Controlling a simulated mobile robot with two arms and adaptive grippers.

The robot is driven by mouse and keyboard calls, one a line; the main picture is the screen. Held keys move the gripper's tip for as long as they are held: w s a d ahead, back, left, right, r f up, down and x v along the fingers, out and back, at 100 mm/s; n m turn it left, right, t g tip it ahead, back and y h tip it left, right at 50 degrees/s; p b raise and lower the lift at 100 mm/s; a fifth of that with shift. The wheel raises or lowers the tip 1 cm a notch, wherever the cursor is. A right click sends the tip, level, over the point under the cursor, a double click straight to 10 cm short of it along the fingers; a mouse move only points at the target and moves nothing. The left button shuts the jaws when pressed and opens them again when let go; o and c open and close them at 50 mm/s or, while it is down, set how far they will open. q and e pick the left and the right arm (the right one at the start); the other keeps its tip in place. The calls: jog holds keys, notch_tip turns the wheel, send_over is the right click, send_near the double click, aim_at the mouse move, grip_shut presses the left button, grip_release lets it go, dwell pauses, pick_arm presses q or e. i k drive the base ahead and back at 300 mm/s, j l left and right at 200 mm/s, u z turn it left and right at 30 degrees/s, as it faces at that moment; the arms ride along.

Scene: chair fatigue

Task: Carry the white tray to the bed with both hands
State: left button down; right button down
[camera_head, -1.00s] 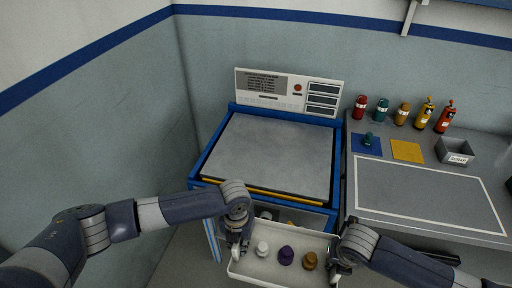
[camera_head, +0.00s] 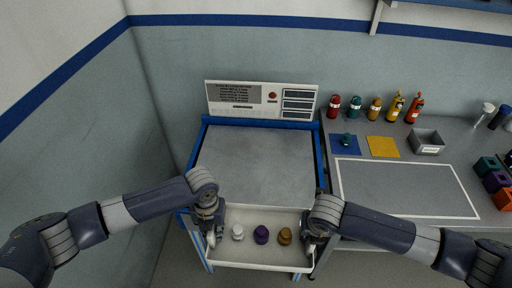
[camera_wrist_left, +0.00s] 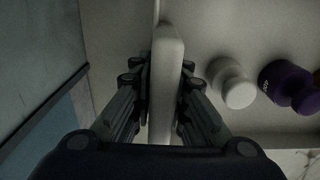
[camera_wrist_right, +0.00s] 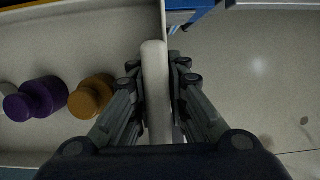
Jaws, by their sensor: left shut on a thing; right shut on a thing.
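The white tray (camera_head: 262,262) is held level in front of the blue-framed bed (camera_head: 255,160), a flat grey surface. The bed top is bare.
A control panel (camera_head: 260,100) stands behind the bed. On the right, a grey bench (camera_head: 400,190) carries several coloured bottles, a blue mat (camera_head: 343,145), a yellow mat (camera_head: 383,147), a grey bin (camera_head: 425,141) and coloured blocks (camera_head: 497,181). A wall (camera_head: 70,150) is at left.

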aim_at(262, 161)
jog(key=i, duration=1.2)
